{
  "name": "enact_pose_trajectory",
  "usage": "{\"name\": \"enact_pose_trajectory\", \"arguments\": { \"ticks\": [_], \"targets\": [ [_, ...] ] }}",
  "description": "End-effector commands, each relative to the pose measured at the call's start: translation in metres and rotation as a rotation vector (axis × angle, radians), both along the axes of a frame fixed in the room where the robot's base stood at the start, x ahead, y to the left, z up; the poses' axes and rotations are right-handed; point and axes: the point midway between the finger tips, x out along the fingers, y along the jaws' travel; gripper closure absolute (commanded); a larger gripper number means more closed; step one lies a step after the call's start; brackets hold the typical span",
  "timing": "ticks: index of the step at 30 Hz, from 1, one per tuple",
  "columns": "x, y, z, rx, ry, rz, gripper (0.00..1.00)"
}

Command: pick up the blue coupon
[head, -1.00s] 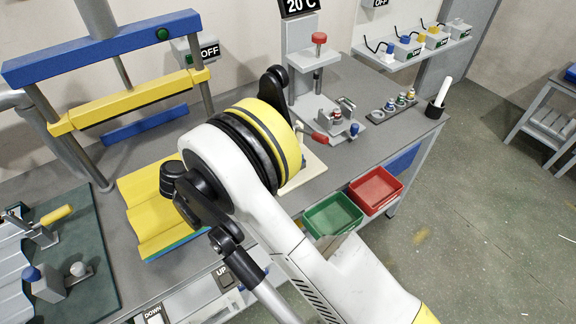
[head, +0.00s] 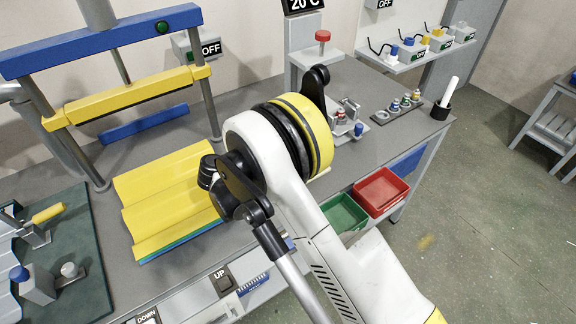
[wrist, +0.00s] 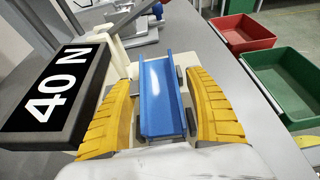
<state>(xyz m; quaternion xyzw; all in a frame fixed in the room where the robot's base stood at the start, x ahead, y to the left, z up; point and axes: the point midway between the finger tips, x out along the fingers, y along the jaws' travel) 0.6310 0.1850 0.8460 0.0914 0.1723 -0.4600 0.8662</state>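The blue coupon (wrist: 163,95), a long channel-shaped strip with raised edges, lies between the two yellow fingers of my gripper (wrist: 160,80) in the wrist view. The fingers are spread, with a visible gap on each side of the coupon. Small dark pieces show beside the coupon's edges; what supports it underneath is hidden. In the head view my arm covers the gripper and the coupon.
A black "40 N" display (wrist: 55,98) stands close to the left finger. A red bin (head: 381,191) and a green bin (head: 343,214) hang at the bench's front edge. Yellow corrugated sheet (head: 165,195) lies left of my arm, by the blue-beamed press (head: 100,42).

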Motion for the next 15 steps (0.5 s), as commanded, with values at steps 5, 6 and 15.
{"name": "enact_pose_trajectory", "arguments": {
  "ticks": [5,6,15],
  "targets": [
    [0.0000,0.0000,0.0002,0.000,0.000,0.000,0.90],
    [0.0000,0.0000,0.0002,0.000,0.000,0.000,0.90],
    [0.0000,0.0000,0.0014,0.000,0.000,0.000,0.95]
  ]
}}
